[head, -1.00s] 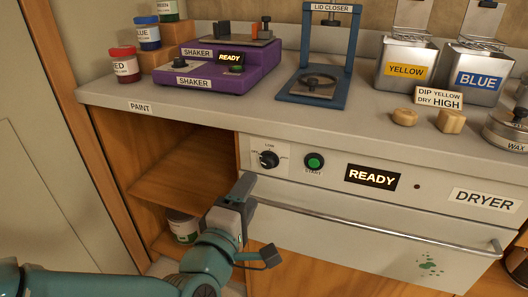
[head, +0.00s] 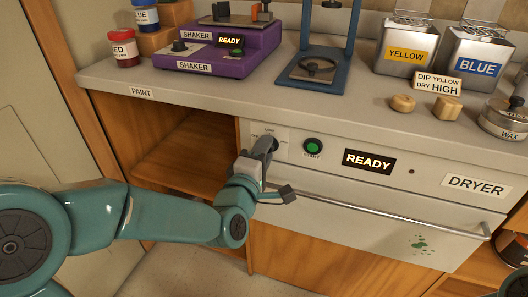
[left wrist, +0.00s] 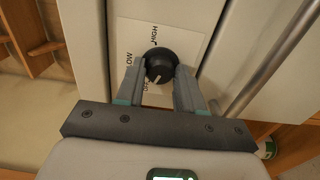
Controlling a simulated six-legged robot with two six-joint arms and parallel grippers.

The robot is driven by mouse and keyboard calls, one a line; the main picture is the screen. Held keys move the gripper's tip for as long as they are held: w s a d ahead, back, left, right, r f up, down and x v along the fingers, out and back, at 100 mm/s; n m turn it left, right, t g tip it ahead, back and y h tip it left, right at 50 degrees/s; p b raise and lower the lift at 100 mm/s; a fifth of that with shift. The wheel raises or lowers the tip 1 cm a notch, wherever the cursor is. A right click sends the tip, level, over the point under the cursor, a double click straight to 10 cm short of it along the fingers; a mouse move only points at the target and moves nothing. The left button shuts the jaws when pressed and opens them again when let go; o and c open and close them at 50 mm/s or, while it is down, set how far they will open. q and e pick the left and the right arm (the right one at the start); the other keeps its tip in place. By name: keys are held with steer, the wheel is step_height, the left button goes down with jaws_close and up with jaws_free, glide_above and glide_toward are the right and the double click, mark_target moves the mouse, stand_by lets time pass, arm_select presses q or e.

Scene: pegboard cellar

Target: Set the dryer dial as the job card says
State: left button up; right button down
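The dryer dial is a black round knob (left wrist: 160,66) on a white plate marked OFF, LOW and HIGH; its white pointer line faces the OFF end. My left gripper (left wrist: 161,76) is at it, one finger on each side, very close to the knob; I cannot tell whether they press on it. In the head view my left gripper (head: 264,153) covers most of the dial. The job card (head: 438,83) reads "DIP YELLOW DRY HIGH". The dryer (head: 340,195) shows a lit READY sign (head: 368,161). My right gripper is not in view.
A green START button (head: 313,148) sits just right of the dial. The dryer's long handle bar (head: 380,215) runs below. On the counter are a purple shaker (head: 220,55), a blue lid closer (head: 315,68), yellow (head: 405,52) and blue (head: 478,65) tins and wooden pieces (head: 447,109).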

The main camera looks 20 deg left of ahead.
arm_select(q)
steer(key=c, duration=0.5)
